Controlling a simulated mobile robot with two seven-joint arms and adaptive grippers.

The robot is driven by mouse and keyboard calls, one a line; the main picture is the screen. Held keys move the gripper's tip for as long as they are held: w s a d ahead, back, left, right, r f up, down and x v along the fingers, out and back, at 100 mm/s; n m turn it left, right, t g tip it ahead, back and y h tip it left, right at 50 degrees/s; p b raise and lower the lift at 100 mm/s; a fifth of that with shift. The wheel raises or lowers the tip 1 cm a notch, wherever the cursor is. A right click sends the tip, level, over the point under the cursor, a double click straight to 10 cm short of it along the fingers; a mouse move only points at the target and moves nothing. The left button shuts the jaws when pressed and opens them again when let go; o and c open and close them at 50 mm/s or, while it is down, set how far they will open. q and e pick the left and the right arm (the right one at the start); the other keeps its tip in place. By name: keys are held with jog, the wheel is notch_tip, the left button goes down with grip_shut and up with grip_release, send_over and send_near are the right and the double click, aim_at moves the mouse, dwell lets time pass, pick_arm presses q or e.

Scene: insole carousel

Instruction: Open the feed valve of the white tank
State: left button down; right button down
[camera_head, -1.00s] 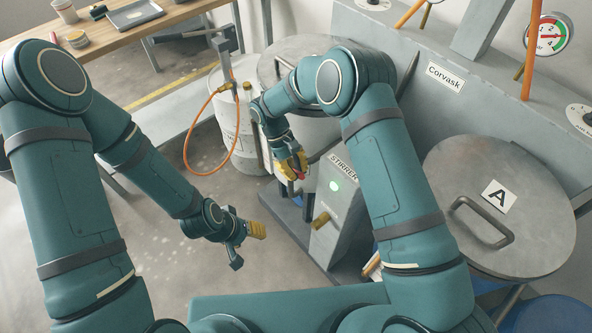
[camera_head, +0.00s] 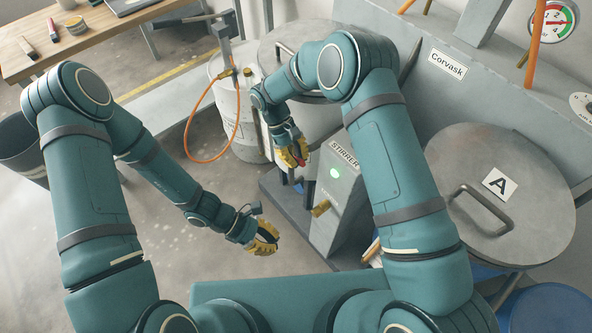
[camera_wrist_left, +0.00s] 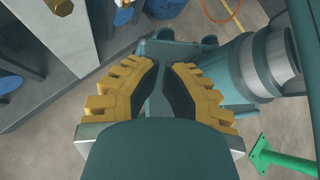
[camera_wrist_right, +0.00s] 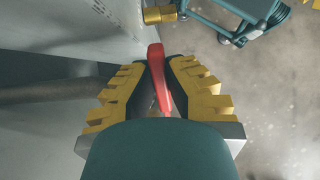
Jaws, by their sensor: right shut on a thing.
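My right gripper (camera_head: 296,157) is shut on a red valve handle (camera_wrist_right: 158,75), in front of the lidded pale tank (camera_head: 318,116). In the right wrist view the handle stands between the fingertips, its upper end past them. The valve body is hidden, and I cannot tell how far the valve is turned. A white drum (camera_head: 226,133) with an orange hose stands left of that tank. My left gripper (camera_head: 264,240) is low over the floor, left of the stirrer box, with its fingertips close together and nothing between them in the left wrist view (camera_wrist_left: 164,70).
The grey stirrer box (camera_head: 335,205), with a green light and a brass fitting (camera_head: 320,208), stands right of both grippers. A lidded tank marked A (camera_head: 540,210) is at the right. A wooden bench (camera_head: 100,35) is at the upper left.

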pick_arm(q)
jog(key=w+n+t+h, duration=0.4)
jog(key=w+n+t, duration=0.6)
jog(key=w+n, duration=0.35)
jog(key=w+d+r, duration=0.1)
jog(key=w+d, duration=0.5)
jog(key=d, duration=0.2)
jog(key=shift+w+y, duration=0.15)
jog(key=shift+y, duration=0.15)
jog(key=shift+r, duration=0.15)
